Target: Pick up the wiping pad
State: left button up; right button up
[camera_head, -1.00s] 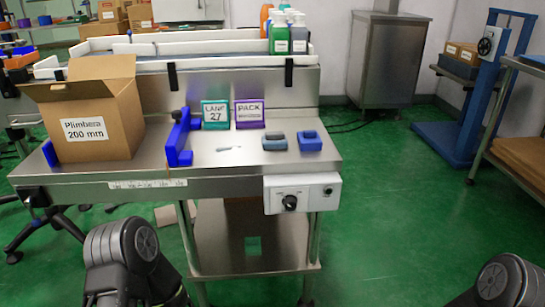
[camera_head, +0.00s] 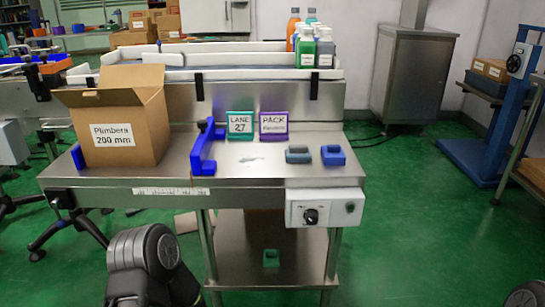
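A small grey-blue pad-like block (camera_head: 298,156), which looks like the wiping pad, lies on the steel worktable (camera_head: 250,181) right of centre. A blue block (camera_head: 333,155) with a recess in its top sits just to its right, with a narrow gap between them. A pale smear or flat scrap (camera_head: 250,160) shows on the steel to the left. Neither of my grippers is in view. Only a part of my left arm shows at the bottom left, and a sliver of my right arm at the bottom right corner.
An open carton (camera_head: 125,118) stands on the table's left. A blue bracket (camera_head: 204,150), a teal sign (camera_head: 240,124) and a purple sign (camera_head: 273,126) stand near the middle. A control box (camera_head: 325,208) hangs at the front edge. Bottles (camera_head: 315,47) stand behind. The table's front right is clear.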

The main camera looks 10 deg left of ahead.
aim_at(294, 153)
jog(key=i+l+z, duration=0.1)
jog(key=z, duration=0.3)
jog(key=i+z, duration=0.35)
jog(key=k+l, duration=0.05)
jog(key=k, duration=0.05)
